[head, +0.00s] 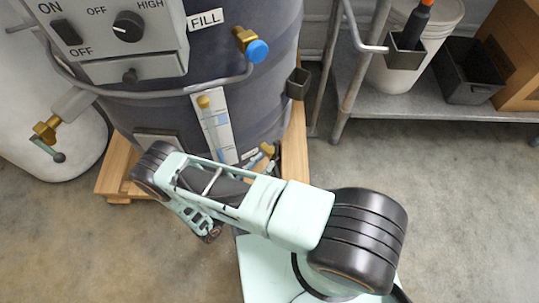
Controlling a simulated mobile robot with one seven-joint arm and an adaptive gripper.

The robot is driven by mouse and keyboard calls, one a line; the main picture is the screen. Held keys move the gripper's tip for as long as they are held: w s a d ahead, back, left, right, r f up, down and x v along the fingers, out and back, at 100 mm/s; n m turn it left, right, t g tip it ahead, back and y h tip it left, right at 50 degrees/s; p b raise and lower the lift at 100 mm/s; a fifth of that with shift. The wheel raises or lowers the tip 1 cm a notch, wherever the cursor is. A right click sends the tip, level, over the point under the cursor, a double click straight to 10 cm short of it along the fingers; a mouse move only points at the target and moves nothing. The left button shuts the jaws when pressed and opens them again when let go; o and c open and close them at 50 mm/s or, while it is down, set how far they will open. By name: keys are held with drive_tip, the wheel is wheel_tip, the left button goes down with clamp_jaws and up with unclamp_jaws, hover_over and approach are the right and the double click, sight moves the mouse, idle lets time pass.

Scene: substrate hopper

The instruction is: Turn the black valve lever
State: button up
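A brass valve (45,131) sticks out on the left side of the dark grey tank, on a grey pipe. A thin lever (47,149) with a black ball end (59,157) angles down and right from it. Another brass valve (268,149) with a bluish handle sits low on the tank front, partly hidden by my arm. My gripper (211,234) seems to be the dark end under my folded forearm, low in front of the tank. It is well right of and below the ball-ended lever and apart from it.
The tank (330,22) stands on a wooden pallet (113,184). A control panel (110,30), a grey rail and a blue-knobbed valve (257,50) are above. A white vessel (75,165) is at left, a metal shelf (440,108) at right. The lower-left floor is clear.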

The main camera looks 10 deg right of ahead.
drive_tip(key=v, duration=0.7)
idle(0.6)
